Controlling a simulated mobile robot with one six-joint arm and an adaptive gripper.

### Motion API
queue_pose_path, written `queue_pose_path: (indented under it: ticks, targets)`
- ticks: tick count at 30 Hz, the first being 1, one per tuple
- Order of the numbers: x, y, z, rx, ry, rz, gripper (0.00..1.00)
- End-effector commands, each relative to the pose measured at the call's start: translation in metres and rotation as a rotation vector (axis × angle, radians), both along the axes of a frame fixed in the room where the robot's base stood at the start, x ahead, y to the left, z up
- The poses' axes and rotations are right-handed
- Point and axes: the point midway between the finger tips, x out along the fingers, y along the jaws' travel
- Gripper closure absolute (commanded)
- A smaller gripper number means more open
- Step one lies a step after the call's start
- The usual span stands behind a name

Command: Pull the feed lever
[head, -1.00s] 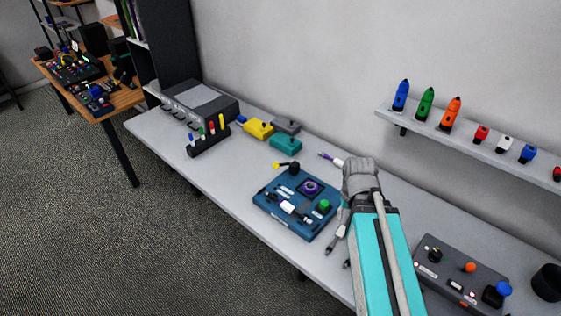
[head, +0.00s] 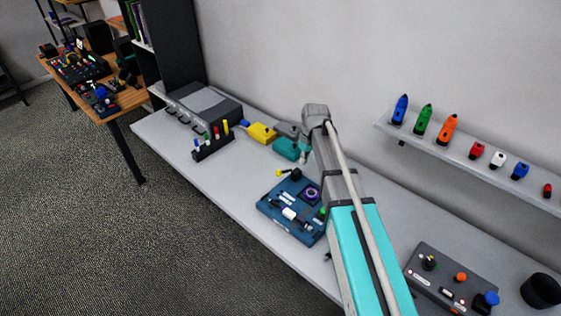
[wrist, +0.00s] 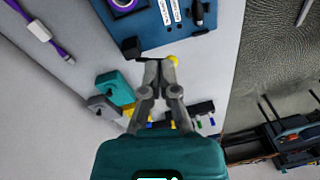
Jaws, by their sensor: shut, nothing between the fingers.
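The feed lever, a black block with a short arm ending in a yellow knob (head: 279,172), is at the far left corner of the blue panel (head: 284,222). In the wrist view, the yellow knob (wrist: 173,60) and black block (wrist: 131,47) are at the edge of the panel. My gripper (wrist: 158,63) is shut and empty, its fingertips overlapping the lever between the block and knob. I cannot tell whether they touch it. In the head view, my arm hides most of the gripper and the panel's right side.
Yellow (head: 261,133) and teal (head: 287,149) boxes lie beyond the panel. A black rack (head: 212,148) of coloured pegs stands at left. A grey control box (head: 450,278) is at right, below a wall shelf (head: 470,165). The bench's left front is clear.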

Motion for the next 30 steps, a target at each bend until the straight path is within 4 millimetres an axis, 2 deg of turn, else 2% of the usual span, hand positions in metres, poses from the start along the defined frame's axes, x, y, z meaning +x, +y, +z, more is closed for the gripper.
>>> queue_pose_path:
  ticks: [1, 3, 10, 15, 30]
  targets:
    - [0.017, 0.013, 0.010, 0.007, -0.003, 0.039, 1.00]
    - [0.030, 0.025, 0.015, 0.017, -0.007, 0.087, 1.00]
    - [0.056, 0.056, 0.027, 0.040, -0.018, 0.200, 1.00]
    - [0.062, 0.064, 0.029, 0.046, -0.021, 0.232, 1.00]
    - [0.061, 0.064, 0.026, 0.047, -0.021, 0.234, 1.00]
